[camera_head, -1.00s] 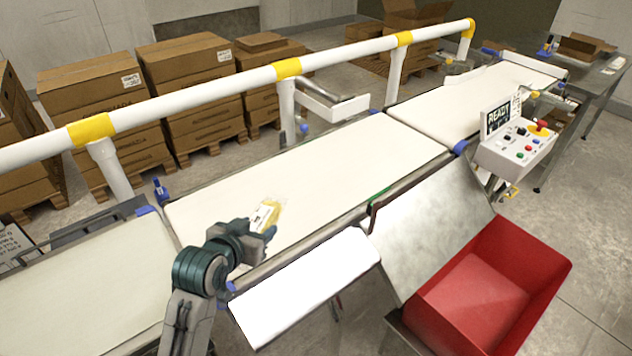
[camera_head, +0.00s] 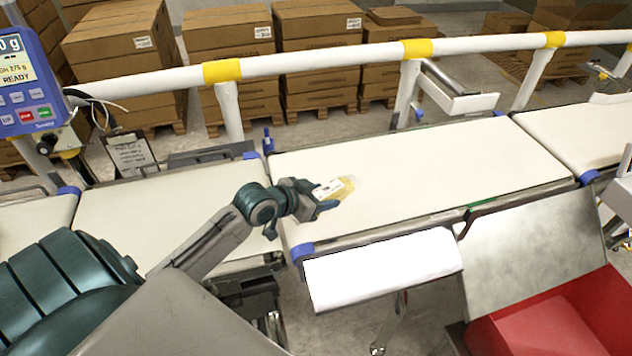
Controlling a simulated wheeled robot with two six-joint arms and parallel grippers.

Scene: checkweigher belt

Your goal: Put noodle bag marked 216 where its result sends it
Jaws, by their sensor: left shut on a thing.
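The noodle bag (camera_head: 345,186) is a small yellow bag with a white label. Its printed number is too small to read. My left gripper (camera_head: 322,196) is shut on the bag's near left end, at the left part of the middle white belt (camera_head: 440,155). I cannot tell whether the bag touches the belt or is just above it. The weigher display (camera_head: 22,62) at the far left reads READY, with part of a weight reading cut off. My right gripper is not in view.
A white flap (camera_head: 385,268) hangs at the belt's near edge. A steel chute (camera_head: 530,235) slopes to a red bin (camera_head: 560,325) at the lower right. A white rail (camera_head: 320,62) runs behind the belt. The belt right of the bag is clear.

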